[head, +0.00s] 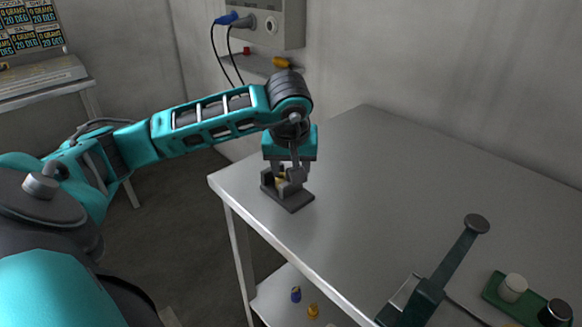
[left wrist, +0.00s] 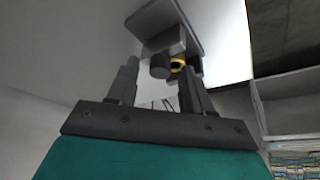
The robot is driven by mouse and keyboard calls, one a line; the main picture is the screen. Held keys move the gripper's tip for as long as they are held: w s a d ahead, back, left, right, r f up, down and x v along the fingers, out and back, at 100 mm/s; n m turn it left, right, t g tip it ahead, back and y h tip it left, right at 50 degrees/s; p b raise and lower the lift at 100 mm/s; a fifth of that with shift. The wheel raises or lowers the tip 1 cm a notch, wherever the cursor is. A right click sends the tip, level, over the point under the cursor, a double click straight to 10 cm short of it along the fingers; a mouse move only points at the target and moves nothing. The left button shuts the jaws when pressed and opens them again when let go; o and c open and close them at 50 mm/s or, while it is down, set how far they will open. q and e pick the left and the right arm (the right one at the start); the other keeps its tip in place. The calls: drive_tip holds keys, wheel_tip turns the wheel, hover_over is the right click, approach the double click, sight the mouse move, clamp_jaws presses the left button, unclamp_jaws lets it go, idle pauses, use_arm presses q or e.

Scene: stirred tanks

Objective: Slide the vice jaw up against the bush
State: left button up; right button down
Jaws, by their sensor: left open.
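The small grey vice (head: 291,201) stands near the far left corner of the table. Its dark base plate also shows in the left wrist view (left wrist: 165,17). The brass-yellow bush (left wrist: 178,64) sits at the vice, beside a dark rounded jaw part (left wrist: 160,66); in the head view only a sliver of yellow shows. I cannot tell whether jaw and bush touch. My left gripper (head: 292,170) is over the vice, pointing down. In the left wrist view its open fingers (left wrist: 160,75) stand on either side of the jaw and bush. My right gripper is not in view.
The grey table (head: 400,190) is clear to the right of the vice. A dark green lever device (head: 428,292) and a green tray (head: 494,286) with a white cup (head: 513,288) stand at the front right. A wall box (head: 280,22) with cables hangs behind.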

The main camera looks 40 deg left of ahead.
use_arm(q)
drive_tip(key=shift+f, duration=0.1)
drive_tip(key=shift+c, duration=0.5)
clamp_jaws()
